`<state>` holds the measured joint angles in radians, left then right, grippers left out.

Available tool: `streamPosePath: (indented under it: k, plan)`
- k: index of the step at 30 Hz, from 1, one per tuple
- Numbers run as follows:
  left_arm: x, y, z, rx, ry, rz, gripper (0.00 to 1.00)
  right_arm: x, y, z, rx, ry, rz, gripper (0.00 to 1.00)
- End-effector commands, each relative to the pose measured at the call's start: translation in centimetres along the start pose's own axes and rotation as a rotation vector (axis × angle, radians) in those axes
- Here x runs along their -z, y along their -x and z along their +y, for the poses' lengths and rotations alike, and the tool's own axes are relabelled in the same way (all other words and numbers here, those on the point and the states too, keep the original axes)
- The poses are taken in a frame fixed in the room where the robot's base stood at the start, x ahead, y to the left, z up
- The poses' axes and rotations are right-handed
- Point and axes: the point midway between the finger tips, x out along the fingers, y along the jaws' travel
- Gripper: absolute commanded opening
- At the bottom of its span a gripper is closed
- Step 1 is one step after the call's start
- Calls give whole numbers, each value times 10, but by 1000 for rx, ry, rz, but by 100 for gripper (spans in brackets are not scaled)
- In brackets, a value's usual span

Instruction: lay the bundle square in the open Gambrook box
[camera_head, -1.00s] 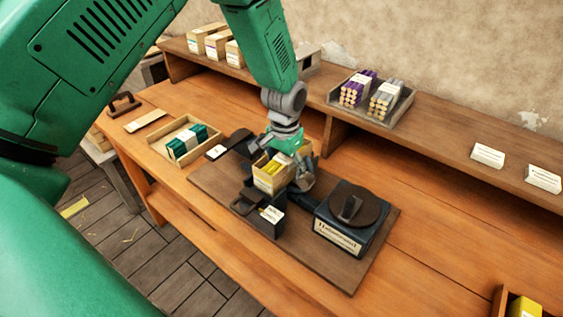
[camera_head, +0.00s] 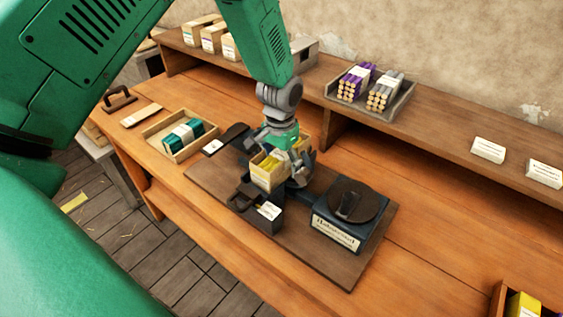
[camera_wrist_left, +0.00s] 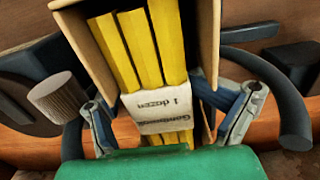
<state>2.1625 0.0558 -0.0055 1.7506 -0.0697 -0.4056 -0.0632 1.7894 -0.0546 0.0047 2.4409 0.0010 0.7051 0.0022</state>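The yellow bundle, with a white band reading "1 dozen", lies in the open wooden box in the left wrist view; bundle (camera_wrist_left: 140,45), box (camera_wrist_left: 206,40). Its sticks run along the box walls. In the head view the box (camera_head: 266,180) stands in the dark press fixture, and the yellow bundle (camera_head: 268,164) shows inside it. My left gripper (camera_wrist_left: 170,118) is open, with one finger on each side of the bundle's banded part and gaps beside the band. In the head view the left gripper (camera_head: 287,160) is over the box and hides its far end. My right gripper is out of view.
The handwheel block (camera_head: 350,215) stands right of the box on a dark board (camera_head: 225,185). A tray (camera_head: 160,142) with a green bundle is at left. A shelf tray (camera_head: 395,108) holds purple and grey bundles. The bench's right middle is clear.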

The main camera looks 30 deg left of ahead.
Motion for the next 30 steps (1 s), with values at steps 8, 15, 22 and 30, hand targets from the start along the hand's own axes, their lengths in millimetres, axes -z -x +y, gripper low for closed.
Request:
streamPosePath:
  k: [8,15,22,30]
  plan:
    - [1,30,0,1,0,5,73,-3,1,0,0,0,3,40]
    - [1,82,0,1,0,5,73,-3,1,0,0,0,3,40]
    - [1,113,0,1,0,0,73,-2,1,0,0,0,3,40]
    - [0,119,0,0,0,-1,73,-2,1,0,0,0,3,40]
